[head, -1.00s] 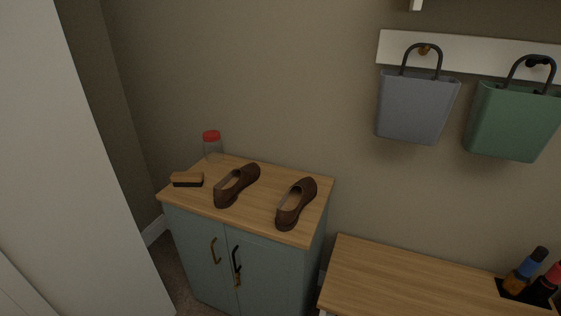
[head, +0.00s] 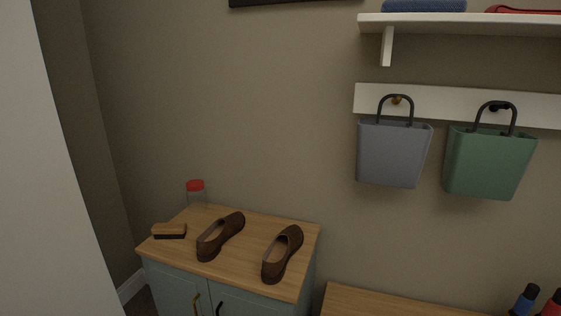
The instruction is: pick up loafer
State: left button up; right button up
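Two brown loafers rest upright on the wooden top of a blue-grey cabinet (head: 255,283) in the head view. The left loafer (head: 221,236) lies near the middle of the top, angled with one end toward the back right. The right loafer (head: 283,254) lies near the right edge, at a similar angle. The two are apart, with bare wood between them. Neither of my grippers shows in the view.
A brush (head: 169,230) and a clear jar with a red lid (head: 195,186) share the cabinet top. A lower wooden surface (head: 375,303) stands to the right with bottles. A grey bag (head: 393,154) and a green bag (head: 488,163) hang on the wall, under a shelf (head: 460,24).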

aim_at(222, 228)
jog(key=u, duration=0.05)
jog(key=k, duration=0.5)
jog(key=z, duration=0.7)
jog(key=i, duration=1.1)
jog(key=u, duration=0.65)
